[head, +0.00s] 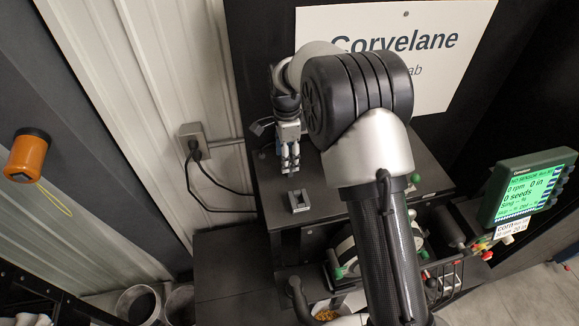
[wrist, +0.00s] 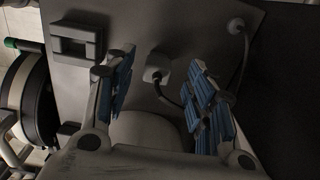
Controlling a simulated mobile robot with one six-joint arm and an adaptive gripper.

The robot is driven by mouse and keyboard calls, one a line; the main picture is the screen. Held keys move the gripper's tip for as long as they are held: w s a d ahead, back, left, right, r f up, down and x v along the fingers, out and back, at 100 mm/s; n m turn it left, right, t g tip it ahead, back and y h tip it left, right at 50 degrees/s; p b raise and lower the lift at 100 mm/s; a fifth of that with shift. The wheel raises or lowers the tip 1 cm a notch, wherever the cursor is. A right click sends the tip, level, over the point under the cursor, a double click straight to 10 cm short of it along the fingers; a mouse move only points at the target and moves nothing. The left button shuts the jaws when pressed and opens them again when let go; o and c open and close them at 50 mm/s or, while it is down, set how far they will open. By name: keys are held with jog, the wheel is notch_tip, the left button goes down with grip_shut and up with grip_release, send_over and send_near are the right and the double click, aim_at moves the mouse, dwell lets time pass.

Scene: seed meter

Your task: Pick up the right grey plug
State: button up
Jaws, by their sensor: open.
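In the wrist view, a pale grey plug (wrist: 157,66) with a dark cable sits on the dark surface, between and beyond my open fingers. A second small grey plug (wrist: 236,25) with a cable shows further to the upper right. I cannot tell which of them is the right one. My gripper (head: 290,167) points down over the dark bench top in the head view, open and empty; its blue-padded fingers also show in the wrist view (wrist: 163,60). Neither plug shows clearly in the head view, where the gripper and arm may hide them.
A grey block with a recess (head: 299,201) stands on the bench top (head: 340,205) in front of my gripper. Black cables run from a wall outlet box (head: 194,141) to the bench's left edge. A green-screened monitor (head: 528,187) stands at right, a white sign (head: 440,50) behind.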

aim_at(290, 161)
jog(key=f, duration=0.5)
jog(key=shift+d+p, duration=0.3)
jog(key=shift+p, duration=0.05)
jog(key=shift+c, duration=0.2)
jog(key=c, duration=1)
